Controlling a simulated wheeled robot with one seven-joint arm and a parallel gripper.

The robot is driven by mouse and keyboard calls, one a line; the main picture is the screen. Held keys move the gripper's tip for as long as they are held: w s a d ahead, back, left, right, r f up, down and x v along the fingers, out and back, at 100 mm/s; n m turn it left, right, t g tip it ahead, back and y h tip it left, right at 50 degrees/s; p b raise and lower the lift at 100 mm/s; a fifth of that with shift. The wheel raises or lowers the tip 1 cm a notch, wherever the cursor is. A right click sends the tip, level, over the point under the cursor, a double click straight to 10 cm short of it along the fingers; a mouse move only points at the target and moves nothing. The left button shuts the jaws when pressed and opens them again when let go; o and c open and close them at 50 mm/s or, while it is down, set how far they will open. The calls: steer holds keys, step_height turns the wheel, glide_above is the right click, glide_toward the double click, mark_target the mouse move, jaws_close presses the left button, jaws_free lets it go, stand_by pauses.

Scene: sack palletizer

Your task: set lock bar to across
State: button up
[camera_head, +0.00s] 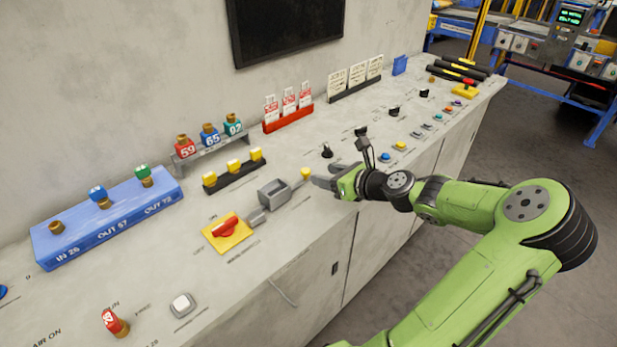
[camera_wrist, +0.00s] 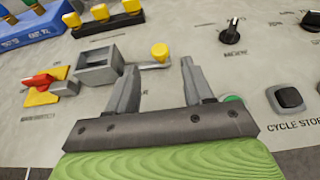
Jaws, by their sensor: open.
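A grey block (camera_head: 273,191) stands on the bench top, with a short arm ending in a yellow knob (camera_head: 305,173) at its right; this looks like the lock bar, though I cannot read its label. The knob also shows in the wrist view (camera_wrist: 159,51), beyond and between my fingertips, apart from them. Left of the block is a red handle (camera_head: 225,227) on a yellow plate (camera_head: 241,239). My gripper (camera_head: 322,181) is open and empty, low over the bench just right of the knob. In the wrist view both fingers (camera_wrist: 160,74) are spread apart.
A black rack with yellow-topped pieces (camera_head: 233,169) stands behind the block. A black rotary knob (camera_head: 327,151) is behind my gripper, and several push buttons lie to its right. A blue block with valves (camera_head: 108,222) is at the left. The bench's front edge runs below my arm.

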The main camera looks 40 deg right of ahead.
mark_target(307, 171)
steer(key=b+x, duration=0.1)
steer(key=x, duration=0.6)
steer(key=shift+w+f+b, duration=0.1)
steer(key=shift+b, duration=0.3)
steer(key=shift+c, duration=0.4)
jaws_close()
